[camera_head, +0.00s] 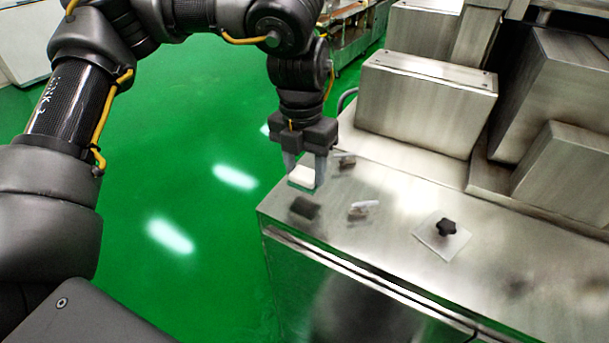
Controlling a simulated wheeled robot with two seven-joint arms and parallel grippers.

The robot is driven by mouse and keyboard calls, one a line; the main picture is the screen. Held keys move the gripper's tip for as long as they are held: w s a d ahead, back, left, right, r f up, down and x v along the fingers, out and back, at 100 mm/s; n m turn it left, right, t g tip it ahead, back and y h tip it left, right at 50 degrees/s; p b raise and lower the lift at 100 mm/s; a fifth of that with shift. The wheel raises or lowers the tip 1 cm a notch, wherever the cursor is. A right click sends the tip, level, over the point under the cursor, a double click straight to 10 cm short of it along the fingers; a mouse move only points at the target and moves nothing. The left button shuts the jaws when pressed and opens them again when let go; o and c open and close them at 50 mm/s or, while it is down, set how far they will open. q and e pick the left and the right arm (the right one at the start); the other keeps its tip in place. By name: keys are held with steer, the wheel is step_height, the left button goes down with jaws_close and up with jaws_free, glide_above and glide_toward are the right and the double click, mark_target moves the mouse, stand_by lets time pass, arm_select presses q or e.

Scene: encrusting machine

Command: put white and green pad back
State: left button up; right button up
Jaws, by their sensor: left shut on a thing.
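The white and green pad (302,177) is between the fingers of my left gripper (306,172), near the left corner of the steel machine top (390,232). My left gripper points down and is shut on the pad. The pad shows a white upper face and a green lower edge. I cannot tell whether the pad touches the steel top or hangs just above it. My right gripper is not in view.
A dark block (304,208) and a small metal piece (362,209) are near the held pad. A black star knob (446,226) sits on a light square plate (431,240). Steel housings (425,105) stand behind. Green floor lies left.

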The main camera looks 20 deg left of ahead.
mark_target(304, 172)
arm_select(q)
step_height(304, 172, down, 2)
steer(key=shift+f, duration=0.25)
steer(key=shift+w+f, duration=0.1)
steer(key=shift+f, duration=0.25)
steer(key=o, duration=1)
steer(key=shift+f, duration=0.15)
steer(key=shift+c, duration=0.2)
steer(key=shift+r, duration=0.3)
step_height(304, 172, up, 12)
steer(key=shift+a+b, duration=0.3)
steer(key=shift+a, duration=0.05)
